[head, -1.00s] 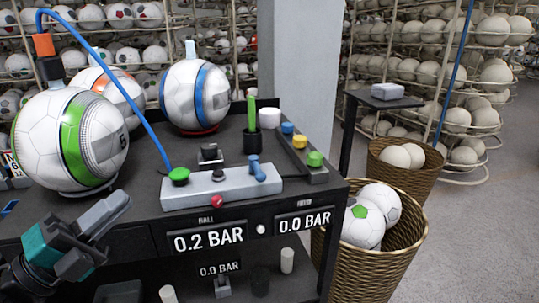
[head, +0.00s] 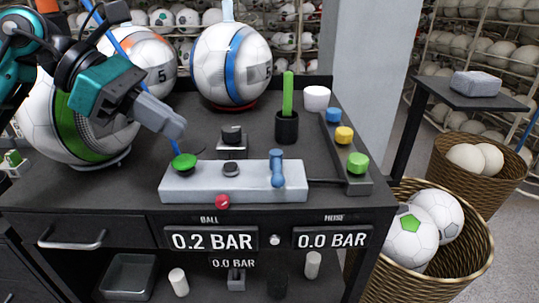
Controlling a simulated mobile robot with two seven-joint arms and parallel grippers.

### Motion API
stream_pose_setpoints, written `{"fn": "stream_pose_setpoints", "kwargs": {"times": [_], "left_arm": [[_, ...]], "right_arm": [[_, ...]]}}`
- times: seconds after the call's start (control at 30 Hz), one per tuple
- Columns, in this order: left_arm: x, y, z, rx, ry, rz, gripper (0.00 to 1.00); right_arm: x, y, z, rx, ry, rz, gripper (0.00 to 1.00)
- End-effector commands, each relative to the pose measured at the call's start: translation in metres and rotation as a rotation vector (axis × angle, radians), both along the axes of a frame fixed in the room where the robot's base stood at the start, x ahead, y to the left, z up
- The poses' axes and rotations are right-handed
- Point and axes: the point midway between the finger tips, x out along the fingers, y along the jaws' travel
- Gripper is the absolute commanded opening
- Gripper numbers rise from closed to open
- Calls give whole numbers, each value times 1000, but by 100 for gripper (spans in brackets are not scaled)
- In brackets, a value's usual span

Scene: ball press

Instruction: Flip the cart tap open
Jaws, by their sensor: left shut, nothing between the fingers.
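The cart tap is a small blue lever (head: 277,168) on the right part of a light grey block (head: 235,186) on the dark cart top. The lever lies along the block's depth, its knob end toward the front. My left gripper (head: 176,124) is shut and empty. It shows above the left end of the block, up and left of the lever and apart from it. A green cap (head: 184,162) with the blue hose sits on the block's left end, and a red knob (head: 223,201) is on its front. My right gripper is not in view.
The ball with the green band (head: 62,125) stands left, partly behind my left arm. A ball with a blue band (head: 232,64), a black cup (head: 287,127) with a green stick and a button strip (head: 358,185) stand around the block. The displays read 0.2 BAR and 0.0 BAR.

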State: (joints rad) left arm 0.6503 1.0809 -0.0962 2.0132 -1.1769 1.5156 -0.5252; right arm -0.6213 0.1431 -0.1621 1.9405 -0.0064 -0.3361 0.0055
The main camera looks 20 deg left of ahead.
Motion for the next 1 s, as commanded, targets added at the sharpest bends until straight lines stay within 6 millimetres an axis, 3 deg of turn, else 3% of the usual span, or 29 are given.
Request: {"fn": "stream_pose_setpoints", "kwargs": {"times": [0.3,0.47,0.9,1.0], "left_arm": [[0,-1,-1,-1,0,-1,0],[3,-12,-9,-3,2,-4,0],[22,-80,-63,-6,2,-5,0],[26,-95,-63,-6,0,-4,0]], "right_arm": [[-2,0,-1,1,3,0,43],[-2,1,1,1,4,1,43],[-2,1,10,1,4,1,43],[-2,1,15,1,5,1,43]]}}
